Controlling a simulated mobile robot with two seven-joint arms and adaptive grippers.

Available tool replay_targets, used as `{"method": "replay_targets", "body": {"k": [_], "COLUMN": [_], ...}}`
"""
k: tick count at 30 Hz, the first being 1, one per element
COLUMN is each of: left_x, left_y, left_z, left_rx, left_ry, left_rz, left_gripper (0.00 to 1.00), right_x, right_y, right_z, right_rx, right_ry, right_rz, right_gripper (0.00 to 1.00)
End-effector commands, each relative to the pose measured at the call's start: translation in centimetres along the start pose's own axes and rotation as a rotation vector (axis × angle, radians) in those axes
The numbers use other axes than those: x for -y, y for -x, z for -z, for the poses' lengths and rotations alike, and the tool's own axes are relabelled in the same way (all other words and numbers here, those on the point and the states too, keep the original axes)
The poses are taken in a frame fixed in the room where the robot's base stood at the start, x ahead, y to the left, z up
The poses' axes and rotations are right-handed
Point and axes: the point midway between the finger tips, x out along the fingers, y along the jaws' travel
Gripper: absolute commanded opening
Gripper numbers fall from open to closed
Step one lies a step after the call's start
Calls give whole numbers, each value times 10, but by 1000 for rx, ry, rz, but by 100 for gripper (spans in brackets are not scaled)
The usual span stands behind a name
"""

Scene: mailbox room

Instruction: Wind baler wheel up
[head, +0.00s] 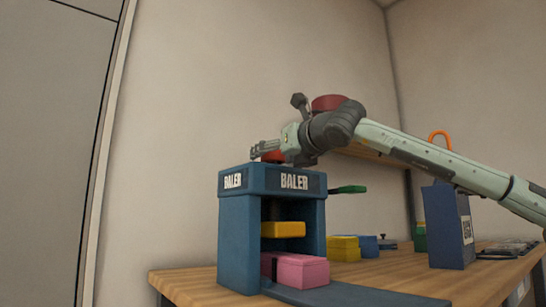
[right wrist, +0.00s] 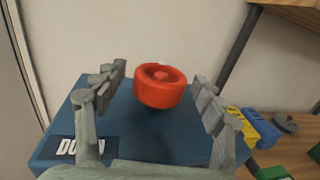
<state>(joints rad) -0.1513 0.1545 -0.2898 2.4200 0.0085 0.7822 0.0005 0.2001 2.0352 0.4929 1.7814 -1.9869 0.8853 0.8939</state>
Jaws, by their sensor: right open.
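The blue baler (head: 240,235) stands on the wooden table. Its yellow press plate (head: 283,229) hangs above a pink block (head: 298,270) in the opening, with a gap between them. The red baler wheel (right wrist: 160,86) sits on the baler's top; in the head view it is mostly hidden behind my right gripper (head: 264,150). In the right wrist view the wheel stands between the two spread fingers, with room on both sides. A label (right wrist: 82,149) on the top, partly hidden by a finger, seems to read "DOWN". My left gripper is not in view.
A green handle (head: 348,189) sticks out from the baler's right side. Yellow (head: 343,247) and blue (head: 368,246) blocks lie behind it on the table (head: 190,279). A dark blue box (head: 446,232) stands at the right. A wooden shelf (head: 368,152) is behind my arm.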

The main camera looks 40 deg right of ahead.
Motion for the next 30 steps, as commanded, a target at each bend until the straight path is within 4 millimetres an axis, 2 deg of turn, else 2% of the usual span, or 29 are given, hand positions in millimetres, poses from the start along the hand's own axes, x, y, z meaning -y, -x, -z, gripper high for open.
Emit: {"method": "replay_targets", "body": {"k": [3,11,23,30], "left_x": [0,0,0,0], "left_y": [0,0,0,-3], "left_z": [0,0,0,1], "left_rx": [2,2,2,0], "left_ry": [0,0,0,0], "left_rz": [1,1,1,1], "left_gripper": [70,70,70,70], "right_x": [0,0,0,0], "right_y": [-8,-9,-9,-9], "right_z": [0,0,0,-1], "right_rx": [0,1,0,0], "right_ry": [1,0,0,-2], "right_rz": [0,-1,-1,-18], "right_gripper": [70,70,22,19]}}
